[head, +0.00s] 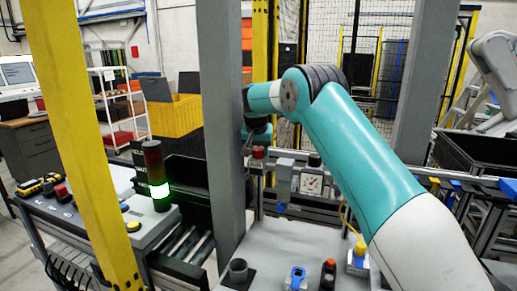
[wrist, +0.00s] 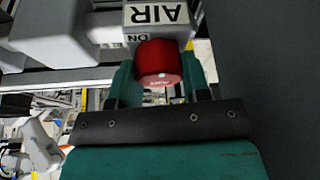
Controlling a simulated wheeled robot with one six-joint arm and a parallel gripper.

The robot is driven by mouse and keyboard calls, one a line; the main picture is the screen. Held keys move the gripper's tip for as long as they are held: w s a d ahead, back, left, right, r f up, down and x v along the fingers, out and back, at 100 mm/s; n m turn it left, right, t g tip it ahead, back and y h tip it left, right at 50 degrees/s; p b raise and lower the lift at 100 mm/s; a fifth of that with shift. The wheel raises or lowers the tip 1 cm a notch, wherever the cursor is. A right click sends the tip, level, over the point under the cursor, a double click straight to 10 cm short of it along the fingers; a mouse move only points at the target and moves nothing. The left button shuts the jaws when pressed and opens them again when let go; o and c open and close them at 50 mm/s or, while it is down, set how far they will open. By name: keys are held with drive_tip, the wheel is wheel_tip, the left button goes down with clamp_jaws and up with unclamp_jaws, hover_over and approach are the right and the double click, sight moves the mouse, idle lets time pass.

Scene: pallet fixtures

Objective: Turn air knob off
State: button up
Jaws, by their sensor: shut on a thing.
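The red air knob (wrist: 158,58) sits in the middle of the wrist view, on a pale grey block under an upside-down AIR label (wrist: 156,14). A small ON marking (wrist: 137,37) shows beside the knob. My gripper (wrist: 160,76) has one teal finger on each side of the knob and is shut on it. In the head view the red knob (head: 258,153) shows small below the end of my arm, next to the grey post. My gripper (head: 257,138) is partly hidden there.
A thick grey post (head: 222,120) stands directly left of my gripper. A pressure gauge (head: 312,183) and a grey fitting (head: 285,178) are right of the knob. A lit green stack light (head: 158,190) stands on the left console. A grey table (head: 300,240) lies below.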

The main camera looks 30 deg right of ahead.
drive_tip(key=shift+r+m+g+h+p, duration=0.1)
drive_tip(key=shift+m+g+h+p, duration=0.3)
drive_tip(key=shift+m, duration=0.6)
drive_tip(key=o, duration=0.9)
drive_tip(key=shift+o, duration=0.2)
drive_tip(key=p+v, duration=0.1)
drive_tip(key=v, duration=1.6)
drive_tip(key=shift+r, duration=0.2)
drive_tip(key=shift+s, duration=0.1)
